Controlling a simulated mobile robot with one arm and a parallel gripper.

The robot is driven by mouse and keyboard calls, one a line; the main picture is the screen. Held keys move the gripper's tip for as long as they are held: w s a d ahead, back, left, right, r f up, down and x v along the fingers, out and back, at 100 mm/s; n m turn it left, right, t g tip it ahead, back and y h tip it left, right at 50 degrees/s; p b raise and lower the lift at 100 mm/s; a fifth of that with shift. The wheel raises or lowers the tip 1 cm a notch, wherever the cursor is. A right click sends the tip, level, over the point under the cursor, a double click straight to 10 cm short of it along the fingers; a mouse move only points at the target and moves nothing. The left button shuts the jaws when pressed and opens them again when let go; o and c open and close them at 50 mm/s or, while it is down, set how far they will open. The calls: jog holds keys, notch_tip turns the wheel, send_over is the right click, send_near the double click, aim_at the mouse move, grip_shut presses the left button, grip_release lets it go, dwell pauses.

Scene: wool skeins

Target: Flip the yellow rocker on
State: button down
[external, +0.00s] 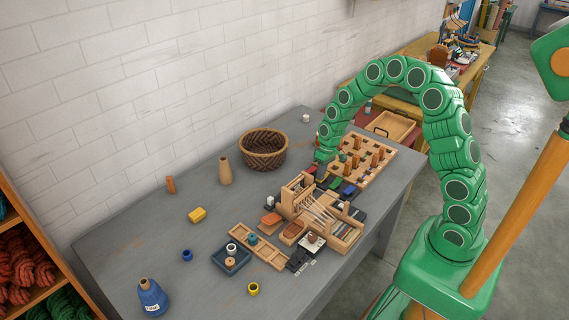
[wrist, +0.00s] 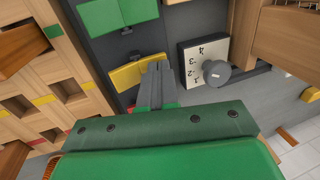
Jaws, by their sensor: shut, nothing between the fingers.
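The yellow rocker (wrist: 128,75) shows in the wrist view, just left of my fingers, as a flat yellow plate on a dark grey panel. My gripper (wrist: 157,68) is shut and empty, with its grey fingertips at the rocker's right end; I cannot tell whether they touch it. The rocker's right end is partly hidden by the fingers, and its on or off state is unclear. In the external view my gripper (external: 321,160) is low over the table, by the coloured rockers; the yellow one cannot be picked out there.
A green rocker (wrist: 113,13) lies above the yellow one in the wrist view. A numbered dial with a grey knob (wrist: 216,73) stands close to the right. A wooden peg board (external: 375,164), a wooden loom (external: 330,225) and a wicker basket (external: 263,149) surround the spot.

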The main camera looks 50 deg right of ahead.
jog(key=shift+d, duration=0.2)
jog(key=shift+d+r, duration=0.2)
jog(key=shift+d, duration=0.4)
jog(key=shift+r, duration=0.15)
notch_tip(320, 180, up, 14)
dwell(0.5)
jog(key=s+a+r+n+g+h, duration=0.1)
jog(key=s+a+r, duration=0.25)
jog(key=s, duration=0.45)
jog(key=s+a+r, duration=0.2)
jog(key=s+r, duration=0.3)
jog(key=s, duration=0.4)
jog(key=s+r+m+h, duration=0.1)
jog(key=s+h, duration=0.1)
jog(key=s, duration=2)
jog(key=shift+s+d+r+g, duration=0.25)
jog(key=shift+r+g, duration=0.15)
